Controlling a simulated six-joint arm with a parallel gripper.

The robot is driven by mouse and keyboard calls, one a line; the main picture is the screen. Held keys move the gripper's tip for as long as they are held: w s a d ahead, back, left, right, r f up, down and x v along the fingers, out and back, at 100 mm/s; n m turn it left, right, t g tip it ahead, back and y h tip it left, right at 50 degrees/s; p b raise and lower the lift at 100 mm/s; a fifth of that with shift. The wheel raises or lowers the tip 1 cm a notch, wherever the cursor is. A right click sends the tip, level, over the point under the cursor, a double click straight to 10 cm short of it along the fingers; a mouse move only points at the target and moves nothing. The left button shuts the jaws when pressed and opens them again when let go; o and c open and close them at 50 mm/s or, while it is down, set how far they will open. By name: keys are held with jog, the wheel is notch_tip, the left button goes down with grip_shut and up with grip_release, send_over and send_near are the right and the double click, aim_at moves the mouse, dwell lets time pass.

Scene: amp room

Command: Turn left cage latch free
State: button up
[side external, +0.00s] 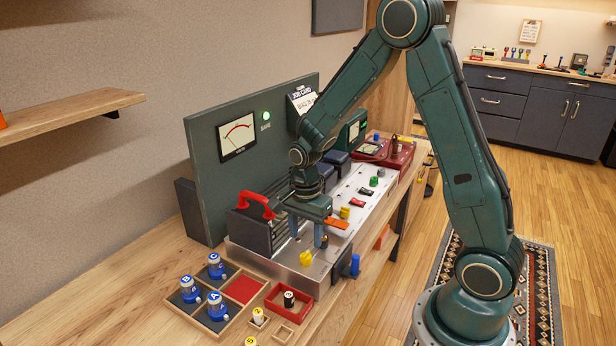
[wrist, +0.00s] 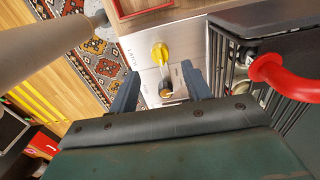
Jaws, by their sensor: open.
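A yellow turn knob (side external: 306,258), which looks like the left cage latch, stands on the metal panel in front of the dark slatted cage (side external: 250,232) with its red handle (side external: 258,203). In the wrist view the yellow knob (wrist: 160,53) is just beyond the fingertips, with partly legible lettering beside it. My gripper (side external: 306,240) is open, fingers pointing down over the panel behind the yellow knob.
An orange lever (side external: 337,222) and another yellow knob (side external: 344,212) sit behind my gripper. A blue knob (side external: 354,265) juts from the panel's front side. A red tray (side external: 273,298) and a wooden tray with blue jars (side external: 216,265) lie at the front left.

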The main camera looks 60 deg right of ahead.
aim_at(306, 254)
notch_tip(306, 254, up, 8)
dwell(0.5)
jog(key=s+a+r+n+t, duration=0.2)
jog(key=s+r+n, duration=0.4)
jog(key=s+n, duration=0.3)
jog(key=s+a+r+n+t, duration=0.3)
jog(key=s+a+r+n, duration=0.1)
jog(key=s+r+n, duration=0.3)
jog(key=shift+s+a+r+n+t, duration=0.25)
jog(key=shift+s+r+n+t, duration=0.05)
jog(key=shift+s+n, duration=0.85)
jog(key=shift+w, duration=0.1)
dwell(0.4)
